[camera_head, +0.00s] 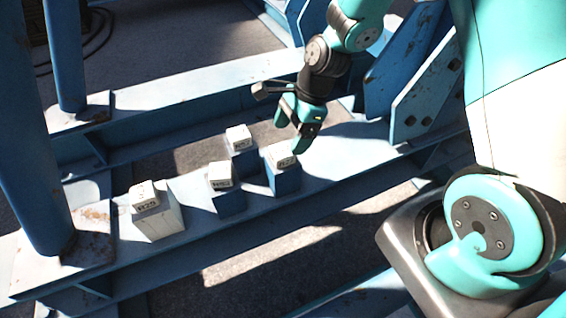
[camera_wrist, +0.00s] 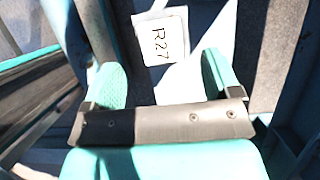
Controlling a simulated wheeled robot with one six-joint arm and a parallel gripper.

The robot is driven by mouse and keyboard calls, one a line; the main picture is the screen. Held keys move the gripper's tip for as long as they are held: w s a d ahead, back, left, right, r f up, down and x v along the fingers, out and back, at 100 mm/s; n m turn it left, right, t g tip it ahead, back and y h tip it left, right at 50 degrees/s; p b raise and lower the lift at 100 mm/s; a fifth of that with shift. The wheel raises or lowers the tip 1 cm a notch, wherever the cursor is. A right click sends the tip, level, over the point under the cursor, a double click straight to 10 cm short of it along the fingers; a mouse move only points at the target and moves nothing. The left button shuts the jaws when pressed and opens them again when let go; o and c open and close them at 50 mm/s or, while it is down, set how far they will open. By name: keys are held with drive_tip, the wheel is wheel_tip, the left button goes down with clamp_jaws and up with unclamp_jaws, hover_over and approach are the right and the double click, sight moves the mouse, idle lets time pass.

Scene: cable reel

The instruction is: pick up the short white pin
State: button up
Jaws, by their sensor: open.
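Several small blocks with white, lettered tops stand on the blue beam in the head view. One has a white body (camera_head: 158,221), at the left. The others have blue bodies: a middle one (camera_head: 220,175), a back one (camera_head: 239,138) and a right one (camera_head: 281,157). I cannot tell for sure which is the short white pin. My gripper (camera_head: 293,128) is open above and beside the right block. In the wrist view a white top marked R27 (camera_wrist: 161,38) lies just beyond my open fingers (camera_wrist: 163,72), about centred between them, not gripped.
The blocks stand close together on the pale blue beam (camera_head: 320,165). Blue posts (camera_head: 28,130) rise at the left, and a bolted blue plate (camera_head: 425,105) stands right of my gripper. Dark ground shows between the beams.

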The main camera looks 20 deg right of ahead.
sight(282, 150)
drive_tip(key=b+x, duration=0.2)
drive_tip(key=x, duration=0.3)
drive_tip(key=shift+a+f, duration=0.1)
drive_tip(key=shift+f, duration=0.3)
drive_tip(key=shift+r, duration=0.1)
drive_tip(key=shift+c, duration=0.2)
drive_tip(key=c, duration=1.3)
drive_tip(key=shift+o, duration=0.2)
drive_tip(key=shift+r, duration=0.15)
wheel_tip(282, 150, up, 20)
drive_tip(key=p, duration=0.6)
drive_tip(key=shift+p, duration=0.35)
